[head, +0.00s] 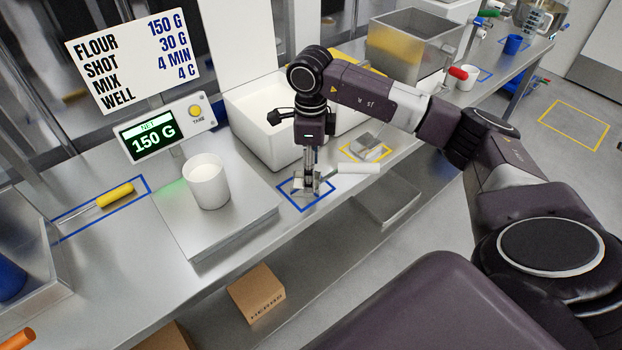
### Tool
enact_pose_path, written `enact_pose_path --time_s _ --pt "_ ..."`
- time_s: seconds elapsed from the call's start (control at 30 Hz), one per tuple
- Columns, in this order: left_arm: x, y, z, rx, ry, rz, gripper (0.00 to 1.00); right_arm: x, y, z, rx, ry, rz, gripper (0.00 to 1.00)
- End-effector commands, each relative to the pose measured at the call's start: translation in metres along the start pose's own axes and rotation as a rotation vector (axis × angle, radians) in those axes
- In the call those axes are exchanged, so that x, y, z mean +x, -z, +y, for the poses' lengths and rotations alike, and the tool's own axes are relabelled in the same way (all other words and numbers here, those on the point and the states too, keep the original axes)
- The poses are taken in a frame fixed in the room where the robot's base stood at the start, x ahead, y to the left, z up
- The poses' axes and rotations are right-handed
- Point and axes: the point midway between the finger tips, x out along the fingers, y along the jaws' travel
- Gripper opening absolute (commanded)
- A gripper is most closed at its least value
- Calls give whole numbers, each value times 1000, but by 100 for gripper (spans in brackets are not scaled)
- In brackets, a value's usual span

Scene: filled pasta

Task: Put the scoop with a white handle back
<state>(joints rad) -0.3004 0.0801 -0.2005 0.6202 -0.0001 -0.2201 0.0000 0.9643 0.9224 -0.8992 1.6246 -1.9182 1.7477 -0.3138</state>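The white handle (358,168) of a scoop lies across the front of the bench, just right of my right gripper. My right gripper (311,187) points straight down, low over a blue-outlined square (291,200) on the bench. Metal shows at its fingertips, but I cannot tell scoop from fingers there, nor whether the fingers grip anything. A small metal scoop-like piece (367,143) sits in a yellow-outlined square (347,154) behind the white handle; I cannot tell which metal part the handle joins. My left gripper is not in view.
A white bin (262,137) of white powder stands behind the gripper. A white cup (207,182) stands on the scale (222,231), whose display (153,137) reads 150 G. A yellow-handled tool (115,195) lies in a blue outline at left. A steel hopper (405,45) stands behind my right arm.

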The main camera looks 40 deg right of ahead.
Motion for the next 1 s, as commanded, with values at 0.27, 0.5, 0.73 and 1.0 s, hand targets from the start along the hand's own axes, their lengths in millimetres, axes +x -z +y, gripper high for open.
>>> enact_pose_path --time_s 0.27,0.5,0.73,1.0 --pt "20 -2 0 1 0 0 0 -58 -1 -1 0 4 -4 62" --pt "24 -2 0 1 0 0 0 -85 0 0 1 1 -2 62" --pt "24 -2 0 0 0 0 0 -89 0 0 1 0 -1 62" --pt "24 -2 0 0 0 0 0 -88 0 0 1 0 -1 62"
